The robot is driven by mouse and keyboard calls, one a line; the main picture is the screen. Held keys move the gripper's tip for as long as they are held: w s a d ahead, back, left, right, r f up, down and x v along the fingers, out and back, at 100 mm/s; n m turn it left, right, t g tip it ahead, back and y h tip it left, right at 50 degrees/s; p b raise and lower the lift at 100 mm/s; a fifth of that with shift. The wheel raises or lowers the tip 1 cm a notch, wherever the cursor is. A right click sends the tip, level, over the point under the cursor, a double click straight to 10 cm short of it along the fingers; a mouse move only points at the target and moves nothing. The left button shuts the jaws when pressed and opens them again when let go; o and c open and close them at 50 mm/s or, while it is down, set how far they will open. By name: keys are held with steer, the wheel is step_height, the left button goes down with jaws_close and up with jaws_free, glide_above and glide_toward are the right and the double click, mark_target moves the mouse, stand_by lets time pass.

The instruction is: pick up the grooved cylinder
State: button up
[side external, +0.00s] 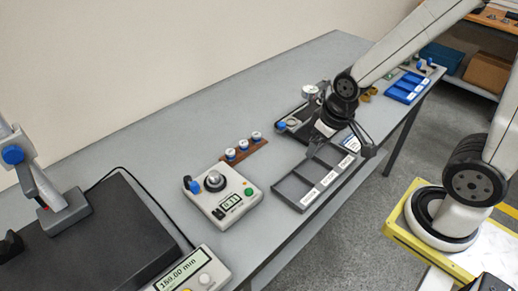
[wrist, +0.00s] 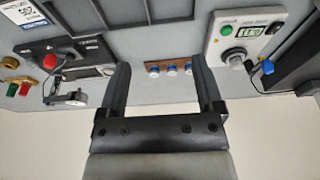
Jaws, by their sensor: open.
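No part is clearly recognisable as the grooved cylinder. A short grey metal cylinder (side external: 214,181) stands on a white instrument box; it also shows in the wrist view (wrist: 233,57), but its grooves are too small to make out. My gripper (side external: 340,142) is above the bench, over the far end of the grey compartment tray, to the right of the box. In the wrist view, my gripper (wrist: 162,72) is open, with nothing between its two dark fingers. The small rack shows beyond the gap.
The brown rack (side external: 259,146) holds three white-and-blue pieces. The grey tray (side external: 292,192) has empty compartments. The white instrument box (side external: 236,196) has a display. A blue tray (side external: 405,87) and brass pieces (wrist: 10,63) lie farther along. Bare bench lies behind the rack.

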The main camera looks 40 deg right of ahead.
steer(key=n+g+y, duration=0.1)
steer(key=n+g, duration=0.1)
steer(key=n, duration=0.7)
glide_above(214, 174)
steer(key=f, duration=0.3)
steer(key=shift+s+d+f, duration=0.25)
steer(key=shift+s+d, duration=0.1)
steer(key=shift+s, duration=0.05)
steer(key=shift+w+a+f, duration=0.1)
steer(key=shift+f, duration=1.25)
steer(key=shift+w+a+f, duration=0.15)
steer(key=shift+f, duration=1.1)
steer(key=shift+w+a+f, duration=0.1)
steer(key=shift+w+f, duration=0.05)
steer(key=shift+f, duration=1.1)
jaws_close()
